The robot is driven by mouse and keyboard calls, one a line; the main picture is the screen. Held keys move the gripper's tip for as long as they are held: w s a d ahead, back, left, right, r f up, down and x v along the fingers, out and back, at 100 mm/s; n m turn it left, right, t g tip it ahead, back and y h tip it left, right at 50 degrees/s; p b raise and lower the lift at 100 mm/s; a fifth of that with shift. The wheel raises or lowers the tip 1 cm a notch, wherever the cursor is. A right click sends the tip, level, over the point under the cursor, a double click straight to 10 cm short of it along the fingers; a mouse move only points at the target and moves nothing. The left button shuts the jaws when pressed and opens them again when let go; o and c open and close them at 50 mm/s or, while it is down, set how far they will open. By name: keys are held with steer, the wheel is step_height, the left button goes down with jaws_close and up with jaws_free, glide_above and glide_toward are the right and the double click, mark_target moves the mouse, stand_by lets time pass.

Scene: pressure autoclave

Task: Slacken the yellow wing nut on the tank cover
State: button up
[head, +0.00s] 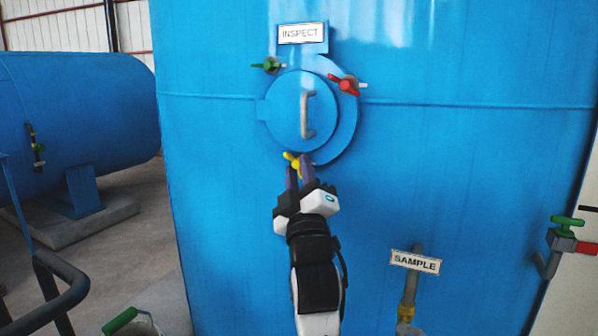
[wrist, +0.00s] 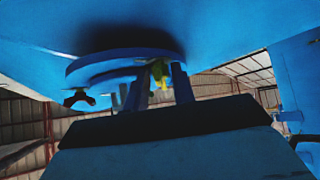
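The yellow wing nut (head: 293,160) is at the lower edge of the round blue tank cover (head: 288,108), which has a grey handle. My gripper (head: 298,170) reaches up from below, its two dark fingers apart, with the tips at the nut. In the wrist view the yellow nut (wrist: 160,72) shows between the fingers of my gripper (wrist: 162,80), below the cover's rim (wrist: 110,65). The fingers look open around it; contact is not clear. The fingers partly hide the nut.
A green wing nut (head: 268,66) and a red wing nut (head: 345,84) sit at the cover's upper left and upper right. An INSPECT sign (head: 302,33) is above. A SAMPLE sign (head: 416,262) and pipe stand lower right. A valve (head: 568,240) is at the far right.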

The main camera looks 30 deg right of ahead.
jaws_close()
steer(key=shift+s+r+n+g+y+b, duration=0.1)
steer(key=shift+n+g+y+b, duration=0.2)
steer(key=shift+n+y, duration=0.7)
steer(key=shift+s+r+n+g+y+b, duration=0.1)
steer(key=shift+n+g+y+b, duration=0.2)
steer(key=shift+n+y, duration=0.7)
steer(key=shift+h, duration=0.3)
jaws_free()
steer(key=b+v, duration=0.4)
steer(key=v, duration=0.9)
steer(key=shift+s+f, duration=0.25)
steer(key=shift+s, duration=0.1)
